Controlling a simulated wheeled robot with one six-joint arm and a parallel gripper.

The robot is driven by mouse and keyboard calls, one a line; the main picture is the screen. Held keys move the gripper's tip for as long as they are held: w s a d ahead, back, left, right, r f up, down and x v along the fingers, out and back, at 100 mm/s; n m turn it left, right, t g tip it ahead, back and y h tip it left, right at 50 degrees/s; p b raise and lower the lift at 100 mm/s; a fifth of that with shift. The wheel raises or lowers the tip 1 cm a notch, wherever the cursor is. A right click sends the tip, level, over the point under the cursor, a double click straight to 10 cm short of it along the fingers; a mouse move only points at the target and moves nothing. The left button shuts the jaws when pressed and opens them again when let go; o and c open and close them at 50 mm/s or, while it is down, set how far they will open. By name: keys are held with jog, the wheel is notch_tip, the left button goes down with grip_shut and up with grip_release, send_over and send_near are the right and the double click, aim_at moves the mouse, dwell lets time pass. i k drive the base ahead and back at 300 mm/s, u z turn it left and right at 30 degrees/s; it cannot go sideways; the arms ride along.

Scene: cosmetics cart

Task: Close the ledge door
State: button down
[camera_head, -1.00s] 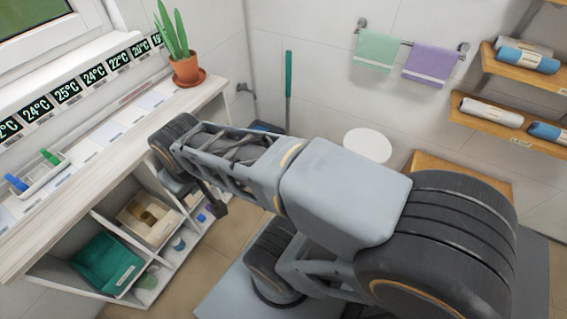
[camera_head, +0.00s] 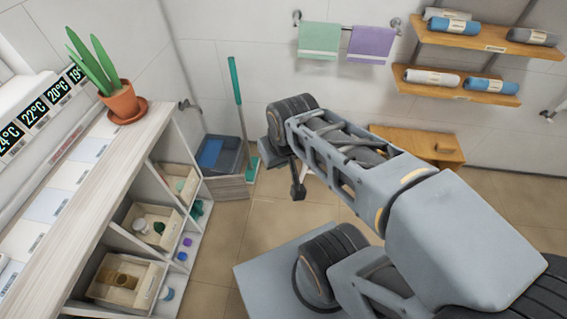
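The ledge (camera_head: 118,165) runs along the left wall, with open shelf compartments under its pale wooden top.
A potted plant (camera_head: 119,100) sits on the ledge top. Wooden boxes (camera_head: 125,280) fill the compartments. A low wooden cabinet (camera_head: 420,143) stands at the back wall. Floor between ledge and arm is clear.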

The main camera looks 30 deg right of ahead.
aim_at(222, 188)
jog(key=z, duration=0.55)
jog(key=i, duration=1.4)
jog(key=u, duration=2.1)
